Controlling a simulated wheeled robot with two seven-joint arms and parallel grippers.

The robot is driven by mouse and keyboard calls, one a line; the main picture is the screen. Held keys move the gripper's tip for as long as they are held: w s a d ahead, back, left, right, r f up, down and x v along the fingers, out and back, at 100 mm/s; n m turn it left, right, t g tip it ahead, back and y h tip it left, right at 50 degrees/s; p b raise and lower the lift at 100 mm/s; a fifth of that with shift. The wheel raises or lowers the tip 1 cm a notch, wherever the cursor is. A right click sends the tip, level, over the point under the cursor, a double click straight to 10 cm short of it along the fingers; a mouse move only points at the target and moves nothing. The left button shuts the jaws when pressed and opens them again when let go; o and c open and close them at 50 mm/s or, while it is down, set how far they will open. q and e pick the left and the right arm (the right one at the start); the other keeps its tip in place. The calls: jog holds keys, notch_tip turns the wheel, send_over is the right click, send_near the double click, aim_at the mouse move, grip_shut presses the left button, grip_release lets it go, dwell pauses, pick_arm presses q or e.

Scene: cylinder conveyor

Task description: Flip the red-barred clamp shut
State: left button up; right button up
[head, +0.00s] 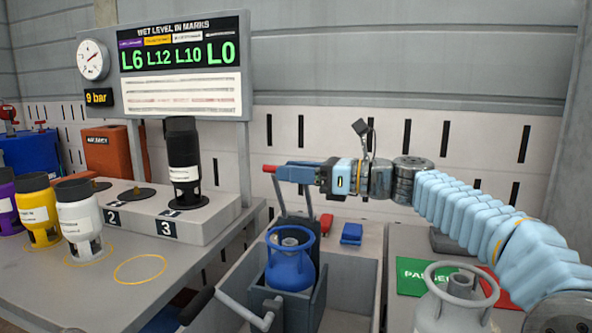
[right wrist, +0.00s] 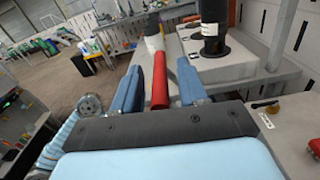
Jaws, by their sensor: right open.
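The clamp's red bar (head: 268,168) is raised above the grey holder (head: 318,290), at the top of upright grey arms (head: 281,207). A blue gas cylinder (head: 291,268) stands upright in the holder, below the bar. My right gripper (head: 281,171) is at the bar's height, coming in from the right. In the right wrist view the red bar (right wrist: 160,82) lies between the two blue fingers of the open right gripper (right wrist: 160,88), with gaps visible on both sides. The fingers hide part of the bar in the head view. My left gripper is not in view.
A grey crank handle (head: 240,310) sticks out at the holder's front left. Behind it are a red lever (head: 326,223) and a blue block (head: 351,233). A grey cylinder (head: 453,303) stands at right. A black cylinder (head: 182,160) stands on the numbered block at left.

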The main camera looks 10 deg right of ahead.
jog(key=shift+c, duration=0.2)
grip_shut()
jog(key=shift+f, duration=0.1)
jog(key=s+a+f+n+b, duration=0.2)
jog(key=s+f+n+b, duration=0.2)
jog(key=f+b, duration=0.1)
jog(key=shift+s+b, duration=0.35)
jog(key=shift+b, duration=0.4)
